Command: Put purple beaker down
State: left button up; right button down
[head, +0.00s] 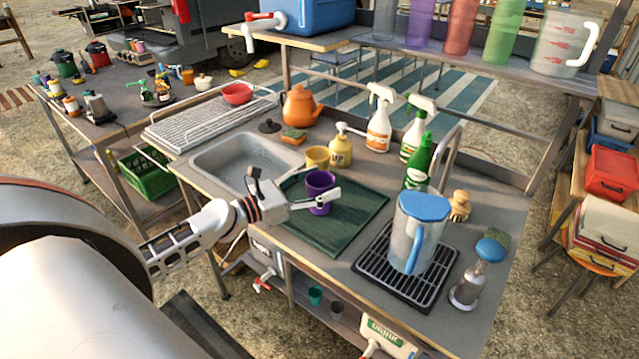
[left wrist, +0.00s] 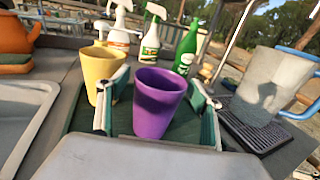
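The purple beaker (head: 319,181) stands upright at the dark green mat (head: 330,237) on the counter, beside the sink. My left gripper (head: 318,199) reaches in from the left with its fingers around the beaker. In the left wrist view, the purple beaker (left wrist: 158,108) sits between the two fingers, with narrow gaps showing on both sides, so the fingers look open. A yellow cup (left wrist: 98,72) stands just behind the left finger. My right gripper is not in view.
The sink (head: 245,160) lies left of the mat. A blue-lidded pitcher (head: 408,240) stands on a black drip tray (head: 380,275) to the right. Spray bottles (head: 379,125), a green bottle (head: 420,165) and a yellow pump bottle (head: 341,150) stand behind. The front of the mat is clear.

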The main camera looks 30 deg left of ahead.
pick_arm(q)
jog(key=shift+r, duration=0.1)
jog(key=shift+r, duration=0.15)
jog(key=b+v, duration=0.1)
jog(key=v, duration=1)
jog(key=shift+s+a, duration=0.25)
jog(key=shift+s, duration=0.15)
